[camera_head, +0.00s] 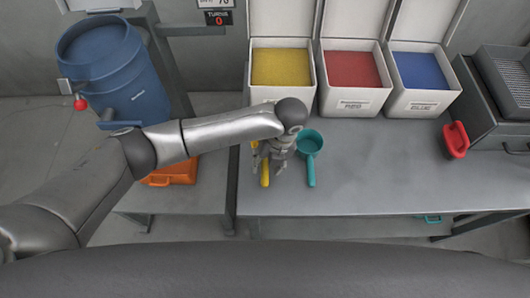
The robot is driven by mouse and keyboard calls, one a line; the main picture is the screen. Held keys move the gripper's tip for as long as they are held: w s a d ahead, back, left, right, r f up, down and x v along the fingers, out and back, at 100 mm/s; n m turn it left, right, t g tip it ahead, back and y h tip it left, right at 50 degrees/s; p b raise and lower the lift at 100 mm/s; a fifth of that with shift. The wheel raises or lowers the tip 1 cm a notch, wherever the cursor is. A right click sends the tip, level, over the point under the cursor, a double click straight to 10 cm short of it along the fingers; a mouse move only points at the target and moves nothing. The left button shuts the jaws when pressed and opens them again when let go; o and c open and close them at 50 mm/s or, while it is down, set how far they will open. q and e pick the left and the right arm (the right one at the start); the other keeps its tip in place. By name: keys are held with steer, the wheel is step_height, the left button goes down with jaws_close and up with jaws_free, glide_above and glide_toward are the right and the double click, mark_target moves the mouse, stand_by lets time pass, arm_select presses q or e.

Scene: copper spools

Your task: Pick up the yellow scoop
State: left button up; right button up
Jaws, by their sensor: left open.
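The yellow scoop (265,178) lies on the grey table (400,180) in front of the yellow-filled bin. Only its handle and a bit of its side show; my left gripper hides most of it. My left gripper (266,172) is open and points down over the scoop, with its fingers close to the handle. I cannot tell whether they touch it. My right gripper is not in view.
A teal scoop (310,143) lies just right of my left gripper. White bins with yellow (280,68), red (351,70) and blue (419,70) contents stand behind. A red scoop (455,140) is at the right. A blue barrel (110,70) stands left. The table's front middle is clear.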

mark_target(265, 167)
arm_select(q)
steer(key=shift+a+f+p, duration=0.15)
steer(key=shift+a+f, duration=0.05)
steer(key=shift+f, duration=0.75)
steer(key=shift+a+f+p, duration=0.15)
steer(key=shift+a+f, duration=0.05)
steer(key=shift+f, duration=0.7)
jaws_close()
